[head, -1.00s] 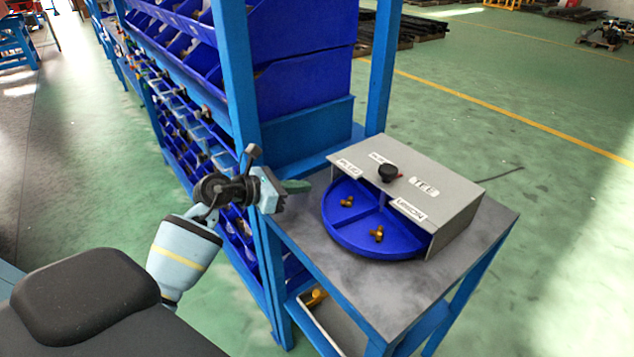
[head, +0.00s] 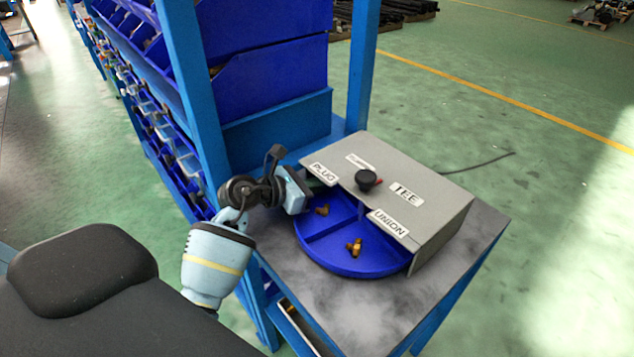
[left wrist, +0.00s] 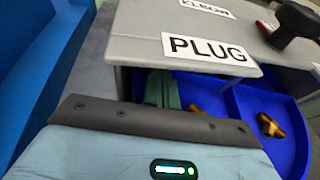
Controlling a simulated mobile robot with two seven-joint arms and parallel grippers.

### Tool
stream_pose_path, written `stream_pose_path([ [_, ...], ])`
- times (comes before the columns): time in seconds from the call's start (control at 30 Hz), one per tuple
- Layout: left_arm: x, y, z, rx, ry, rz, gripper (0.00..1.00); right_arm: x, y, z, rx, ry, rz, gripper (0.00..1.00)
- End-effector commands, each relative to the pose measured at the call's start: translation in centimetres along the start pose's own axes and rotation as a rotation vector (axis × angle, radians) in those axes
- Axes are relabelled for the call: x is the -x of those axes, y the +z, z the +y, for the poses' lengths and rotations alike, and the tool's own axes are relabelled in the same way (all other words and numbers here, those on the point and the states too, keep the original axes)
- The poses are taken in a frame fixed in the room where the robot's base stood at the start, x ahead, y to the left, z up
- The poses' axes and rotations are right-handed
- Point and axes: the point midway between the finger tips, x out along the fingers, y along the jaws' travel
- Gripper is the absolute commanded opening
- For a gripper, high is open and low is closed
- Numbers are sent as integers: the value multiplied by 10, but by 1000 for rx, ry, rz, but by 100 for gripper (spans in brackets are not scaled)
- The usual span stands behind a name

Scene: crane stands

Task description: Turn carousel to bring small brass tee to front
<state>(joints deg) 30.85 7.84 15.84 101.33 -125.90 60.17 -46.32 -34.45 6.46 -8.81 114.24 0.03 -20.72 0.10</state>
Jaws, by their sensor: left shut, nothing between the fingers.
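The carousel (head: 340,266) is a blue round tray with dividers, partly under a grey cover (head: 440,205). One brass fitting (head: 355,246) with a tee-like shape lies in the front compartment; another small brass fitting (head: 322,210) lies in the compartment at the left. A brass fitting (left wrist: 268,125) also shows in the left wrist view. My left gripper (head: 317,184) is shut and empty at the tray's left edge, by the cover's PLUG label (head: 324,174). Its green fingers (left wrist: 162,88) reach below that label's edge; their tips are hidden. I cannot tell whether they touch the tray. My right gripper is out of view.
A black knob (head: 366,179) with a red mark stands on the cover, among labels including TEE (head: 406,194) and UNION (head: 389,223). A blue rack post (head: 197,95) stands close to the left arm. The grey tabletop (head: 350,305) is clear in front of the carousel.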

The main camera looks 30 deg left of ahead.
Motion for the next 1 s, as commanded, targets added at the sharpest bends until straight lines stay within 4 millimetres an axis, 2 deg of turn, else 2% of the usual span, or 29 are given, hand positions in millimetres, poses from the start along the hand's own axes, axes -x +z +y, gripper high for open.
stream_pose_path([
  [0.27,0,0,0,-2,-3,0,0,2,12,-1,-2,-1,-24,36],
  [0.5,-10,-2,3,-28,-78,5,0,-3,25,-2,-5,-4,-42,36],
  [1.0,-13,4,4,-37,-119,0,0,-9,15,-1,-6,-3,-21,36],
])
